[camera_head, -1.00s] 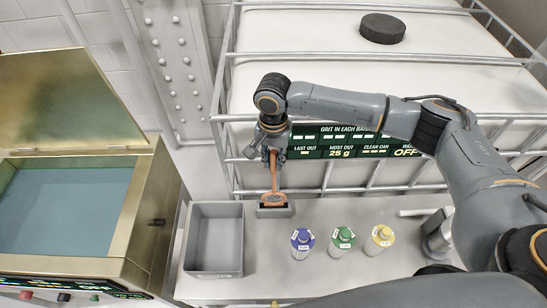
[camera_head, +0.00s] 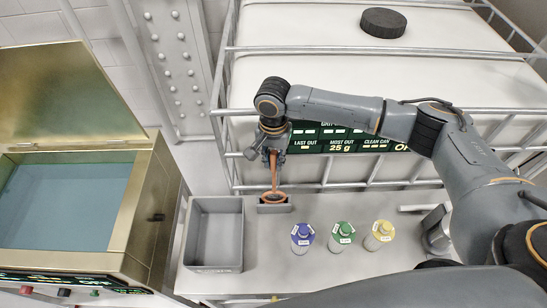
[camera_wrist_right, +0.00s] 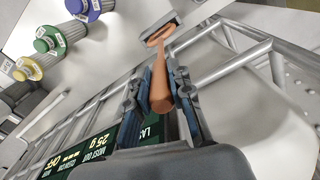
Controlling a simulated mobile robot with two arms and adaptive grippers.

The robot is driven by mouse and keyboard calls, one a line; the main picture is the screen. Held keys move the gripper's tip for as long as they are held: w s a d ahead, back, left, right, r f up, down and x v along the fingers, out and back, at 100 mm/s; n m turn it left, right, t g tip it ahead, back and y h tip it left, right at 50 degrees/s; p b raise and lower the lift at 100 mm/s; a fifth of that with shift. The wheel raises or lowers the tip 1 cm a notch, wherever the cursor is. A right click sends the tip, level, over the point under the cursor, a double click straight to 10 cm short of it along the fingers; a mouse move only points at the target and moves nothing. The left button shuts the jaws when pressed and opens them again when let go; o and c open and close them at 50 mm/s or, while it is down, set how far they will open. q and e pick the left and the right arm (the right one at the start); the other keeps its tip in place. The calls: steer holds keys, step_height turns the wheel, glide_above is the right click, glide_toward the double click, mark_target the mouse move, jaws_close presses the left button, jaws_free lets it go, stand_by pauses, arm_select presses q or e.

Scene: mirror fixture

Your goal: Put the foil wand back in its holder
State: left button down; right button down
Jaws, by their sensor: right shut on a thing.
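My right gripper (camera_head: 275,158) is shut on the handle of the copper-orange foil wand (camera_head: 274,178). In the right wrist view the handle (camera_wrist_right: 160,90) lies between the two fingers. The wand points down, with its ring end at a small grey holder (camera_head: 273,209) on the bench, by the caged tank. The holder also shows in the right wrist view (camera_wrist_right: 180,22). I cannot tell whether the ring sits in the holder or just above it. My left gripper is not in view.
A grey open bin (camera_head: 214,269) stands left of the holder. A blue-capped bottle (camera_head: 302,233), a green-capped bottle (camera_head: 343,233) and a yellow-capped bottle (camera_head: 381,232) stand to its right. A brass-coloured open cabinet (camera_head: 130,215) is at left. The tank's metal cage (camera_head: 230,95) rises behind.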

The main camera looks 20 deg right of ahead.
mark_target(274, 171)
steer(key=shift+f+b, duration=0.45)
steer(key=shift+f, duration=1.55)
steer(key=c, duration=1.1)
jaws_free()
steer(key=shift+r, duration=0.1)
step_height(274, 171, up, 12)
steer(key=shift+f, duration=0.1)
